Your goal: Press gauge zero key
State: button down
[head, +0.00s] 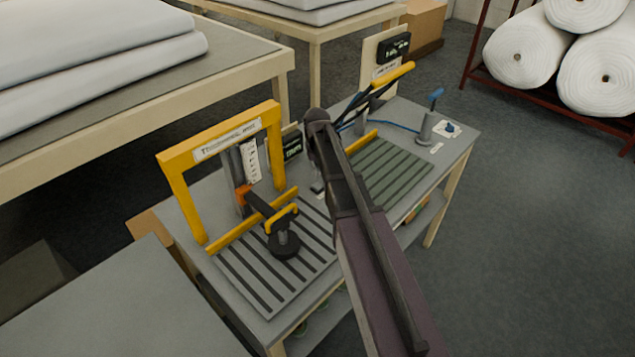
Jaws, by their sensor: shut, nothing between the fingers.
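The thickness gauge is a yellow frame (222,134) with a lettered label, standing on the left part of the bench. Under its arch are a white strip with marks (251,161), an orange piece (243,196) and a yellow handle above a round black foot (283,243). A small dark display (292,146) with green characters stands just right of the frame. I cannot make out its zero key. My arm crosses the bench right of the gauge, its far joint near the display. I cannot make out my gripper; the arm seems to hide it.
The bench (461,146) also bears a green slatted mat (392,172), a yellow-handled lever (393,78), a second display (394,47) and a blue-topped post (425,126). White rolls (598,78) lie on a rack at right. Tables stand behind and at left. Floor right is clear.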

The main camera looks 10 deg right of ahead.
aim_at(317, 186)
notch_tip(317, 186, up, 4)
jog(key=p, duration=0.3)
jog(key=shift+s+f, duration=0.1)
dwell(0.4)
jog(key=s, duration=2.2)
jog(key=shift+m, duration=0.4)
